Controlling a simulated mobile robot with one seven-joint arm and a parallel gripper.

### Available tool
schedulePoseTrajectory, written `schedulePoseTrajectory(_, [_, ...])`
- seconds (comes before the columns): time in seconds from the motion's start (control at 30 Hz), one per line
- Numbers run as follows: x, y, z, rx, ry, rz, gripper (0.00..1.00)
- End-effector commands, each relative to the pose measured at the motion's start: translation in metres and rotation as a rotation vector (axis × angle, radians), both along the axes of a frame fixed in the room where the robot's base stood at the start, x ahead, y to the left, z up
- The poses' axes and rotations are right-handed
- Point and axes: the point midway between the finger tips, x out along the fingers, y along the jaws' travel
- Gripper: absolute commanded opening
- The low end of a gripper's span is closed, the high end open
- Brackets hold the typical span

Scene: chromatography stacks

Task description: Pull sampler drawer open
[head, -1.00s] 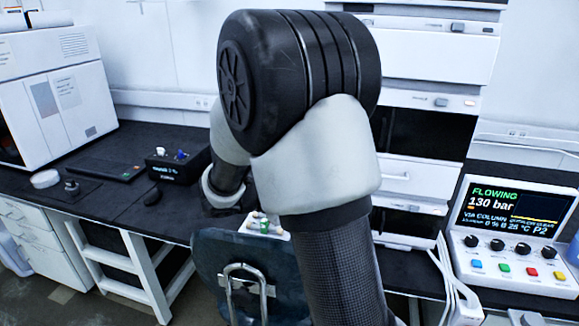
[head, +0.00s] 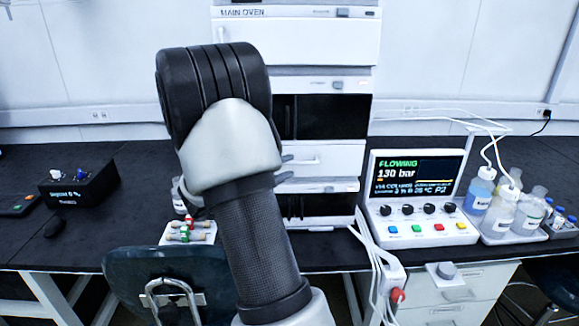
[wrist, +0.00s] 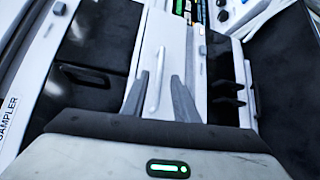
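In the head view, the white drawer front (head: 335,158) sits in the middle of the stack, below a dark bay, with a pale bar handle (head: 303,161). In the wrist view, the drawer front (wrist: 160,40) and its handle (wrist: 155,82) show between my fingers, and a "SAMPLER" label (wrist: 8,118) is on a white strip at the left. My gripper (wrist: 164,95) is open, its two fingers either side of the handle's line. I cannot tell whether they touch it. In the head view, my fingertips (head: 287,168) reach the drawer's left part; my arm hides the rest of the gripper. The drawer looks closed.
A control box (head: 420,200) reading "FLOWING 130 bar" stands right of the stack, with bottles (head: 500,212) beyond it. White cables (head: 375,265) hang before the bench. A chair back (head: 135,285) and a small white tray (head: 170,238) are at lower left.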

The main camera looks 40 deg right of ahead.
Motion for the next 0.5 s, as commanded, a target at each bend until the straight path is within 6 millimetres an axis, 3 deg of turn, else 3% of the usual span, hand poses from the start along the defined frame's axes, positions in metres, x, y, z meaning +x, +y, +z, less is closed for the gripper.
schedulePoseTrajectory(0.2, [0.001, -0.020, -0.003, 0.000, -0.001, -0.001, 0.27])
schedulePoseTrajectory(0.5, [0.002, -0.023, -0.003, 0.000, 0.000, 0.000, 0.27])
